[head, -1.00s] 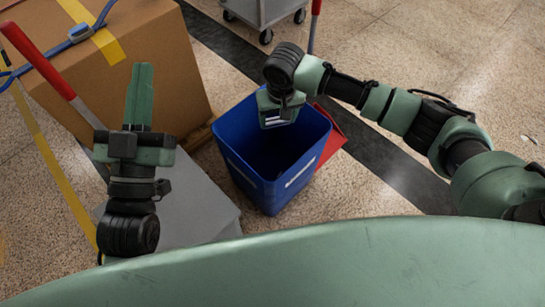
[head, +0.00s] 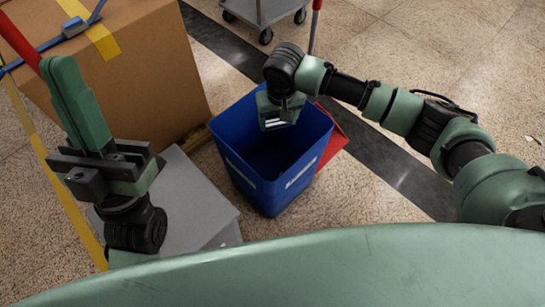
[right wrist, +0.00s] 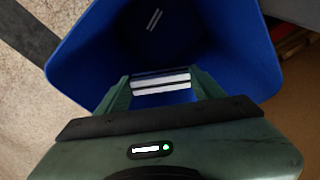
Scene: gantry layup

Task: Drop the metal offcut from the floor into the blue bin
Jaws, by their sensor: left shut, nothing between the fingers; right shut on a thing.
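The blue bin (head: 250,168) stands upright on the floor, its open top facing up. My right gripper (head: 278,118) is over the bin's opening, pointing down. It is shut on the metal offcut (right wrist: 160,84), a small shiny silver piece seen between the fingers in the right wrist view. The bin's blue inner wall (right wrist: 85,60) surrounds the gripper there. My left gripper (head: 62,72) is shut and empty, pointing up and away in front of the cardboard box, left of the bin.
A large strapped cardboard box (head: 150,75) stands behind left. A grey flat surface (head: 190,205) lies left of the bin. A red object (head: 333,140) is against the bin's right side. A grey cart (head: 265,12) stands at the back. A small pale striped mark (right wrist: 154,19) shows inside the bin.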

